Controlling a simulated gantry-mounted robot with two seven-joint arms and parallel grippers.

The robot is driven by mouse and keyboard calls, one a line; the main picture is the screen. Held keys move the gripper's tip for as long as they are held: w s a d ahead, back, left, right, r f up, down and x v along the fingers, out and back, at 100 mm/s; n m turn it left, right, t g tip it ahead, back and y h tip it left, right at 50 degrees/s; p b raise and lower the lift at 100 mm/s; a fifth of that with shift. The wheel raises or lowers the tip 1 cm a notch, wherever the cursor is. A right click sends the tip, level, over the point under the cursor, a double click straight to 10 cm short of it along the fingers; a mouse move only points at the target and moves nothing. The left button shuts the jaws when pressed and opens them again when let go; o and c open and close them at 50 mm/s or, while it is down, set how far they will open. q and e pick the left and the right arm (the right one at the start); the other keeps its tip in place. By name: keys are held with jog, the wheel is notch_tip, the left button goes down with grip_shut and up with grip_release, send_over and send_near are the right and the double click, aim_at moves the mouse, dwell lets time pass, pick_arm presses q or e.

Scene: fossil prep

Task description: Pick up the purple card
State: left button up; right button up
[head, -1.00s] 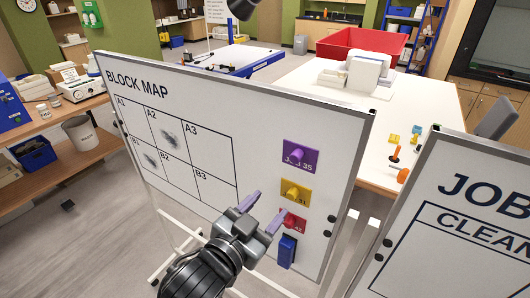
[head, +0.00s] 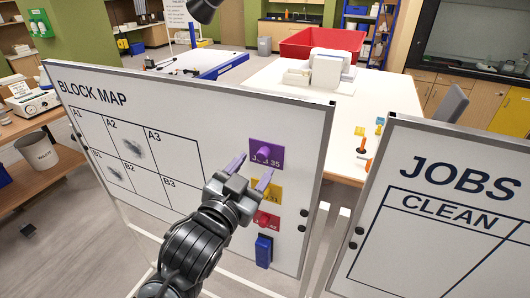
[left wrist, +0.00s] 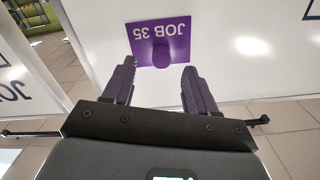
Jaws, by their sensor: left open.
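The purple card (head: 266,155) is marked JOB 35 and has a round purple knob. It is on the right part of the white block map board, at the top of a column of cards. My left gripper (head: 250,172) is open and empty, in front of the board, just below and left of the purple card in the head view. In the left wrist view the purple card (left wrist: 160,44) is straight ahead, beyond the open fingertips (left wrist: 160,72), with its knob between their lines. The fingers are apart from the card. My right gripper is not in view.
A yellow card (head: 268,193), a red card (head: 266,221) and a blue eraser-like block (head: 263,250) are below the purple card. The jobs board (head: 440,215) stands at the right. A white table (head: 310,110) with a red bin (head: 322,44) is behind.

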aim_at(261, 158)
pick_arm(q)
jog(key=p+x, duration=0.1)
jog(key=x, duration=0.2)
jog(key=shift+w+r, duration=0.15)
jog(key=shift+w, duration=0.1)
jog(key=shift+w+d, duration=0.2)
jog(key=shift+w, duration=0.2)
grip_shut()
